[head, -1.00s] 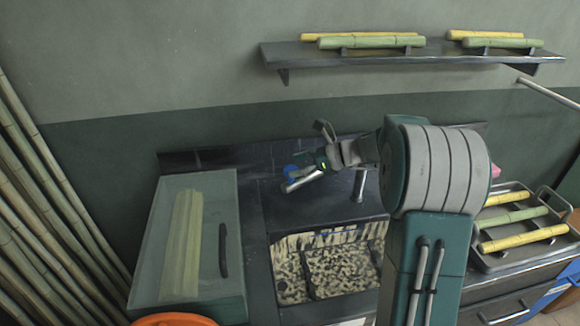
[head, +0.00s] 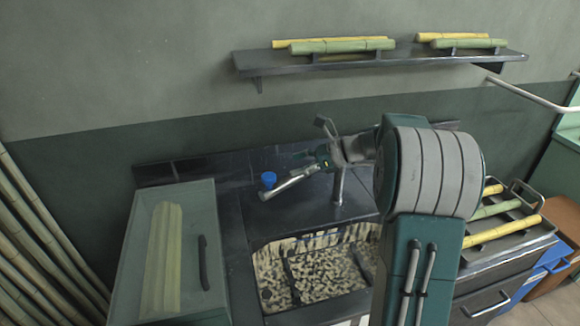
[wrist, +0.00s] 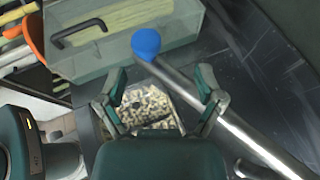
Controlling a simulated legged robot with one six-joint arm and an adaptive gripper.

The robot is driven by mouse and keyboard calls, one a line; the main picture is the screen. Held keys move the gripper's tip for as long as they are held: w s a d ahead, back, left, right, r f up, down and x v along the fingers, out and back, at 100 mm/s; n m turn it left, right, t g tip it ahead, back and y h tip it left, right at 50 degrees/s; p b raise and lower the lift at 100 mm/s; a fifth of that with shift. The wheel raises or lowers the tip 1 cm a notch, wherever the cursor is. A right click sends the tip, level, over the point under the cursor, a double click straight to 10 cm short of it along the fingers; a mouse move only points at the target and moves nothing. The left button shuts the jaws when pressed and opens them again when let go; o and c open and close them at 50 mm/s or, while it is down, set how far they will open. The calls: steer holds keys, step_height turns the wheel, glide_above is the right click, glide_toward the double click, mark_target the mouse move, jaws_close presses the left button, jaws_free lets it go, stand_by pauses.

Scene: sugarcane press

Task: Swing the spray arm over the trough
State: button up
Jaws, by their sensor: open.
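The spray arm (head: 288,184) is a grey metal tube with a blue tip (head: 268,180), standing over the dark counter behind the trough. The trough (head: 258,268) is a sunken basin with mottled contents, in front of the tube. My gripper (head: 308,162) is open above the counter, close to the tube. In the wrist view the open fingers (wrist: 161,88) hold nothing between them. The spray arm (wrist: 258,142) runs diagonally past the right finger, which covers part of it; I cannot tell whether they touch. The blue tip (wrist: 146,43) lies beyond the fingertips.
A clear-lidded box (head: 194,258) with a dark handle and cane inside stands left of the trough. A tray (head: 520,235) of cane pieces is at right. A wall shelf (head: 390,60) holds more cane. Tall canes (head: 45,240) lean at far left.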

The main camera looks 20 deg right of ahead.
mark_target(272, 174)
steer(key=v, duration=0.4)
steer(key=shift+d, duration=0.25)
stand_by(0.4)
steer(key=shift+a, duration=0.1)
steer(key=c, duration=0.5)
steer(key=a+n+g, duration=0.1)
steer(key=n, duration=0.1)
steer(key=a+n+g+h, duration=0.1)
steer(key=shift+w+a+f+n, duration=0.2)
steer(key=shift+w+a+n, duration=0.15)
steer(key=shift+w+n, duration=0.05)
jaws_close()
steer(key=a+n+h, duration=0.1)
steer(key=n, duration=0.2)
steer(key=w+a+n+g+h, duration=0.1)
steer(key=n+h, duration=0.1)
steer(key=n, duration=0.1)
steer(key=w+a+n+g+h, duration=0.1)
steer(key=a+n+h, duration=0.1)
steer(key=shift+a+r+n, duration=0.1)
steer(key=shift+r+n, duration=0.25)
steer(key=shift+n, duration=0.05)
steer(key=w+a+r+n+t+h, duration=0.1)
steer(key=w+a+r+n+h, duration=0.25)
steer(key=r+n+h, duration=0.4)
step_height(272, 174, down, 11)
steer(key=n+y, duration=0.1)
steer(key=n, duration=0.1)
steer(key=shift+d, duration=0.25)
